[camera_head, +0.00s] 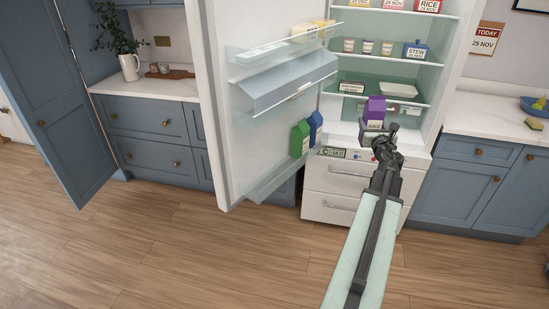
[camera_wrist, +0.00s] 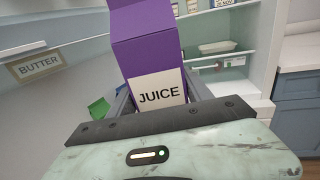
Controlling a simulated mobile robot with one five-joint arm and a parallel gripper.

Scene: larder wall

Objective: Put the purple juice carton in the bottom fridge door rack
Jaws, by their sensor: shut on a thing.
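The purple juice carton (camera_head: 375,108) is upright in my gripper (camera_head: 378,132), in front of the open fridge's lower part. In the wrist view the carton (camera_wrist: 148,52) stands between the fingers, with its white JUICE label facing me. My gripper is shut on it. The bottom fridge door rack (camera_head: 282,176) is on the open door, left of my gripper. A green carton (camera_head: 300,139) and a blue carton (camera_head: 315,127) stand in it towards its right end. The carton is apart from the rack.
The door's middle compartment (camera_head: 285,85) has a lid, and a top rack (camera_head: 285,45) is above it. White drawers (camera_head: 340,190) are below. The left part of the bottom rack is clear.

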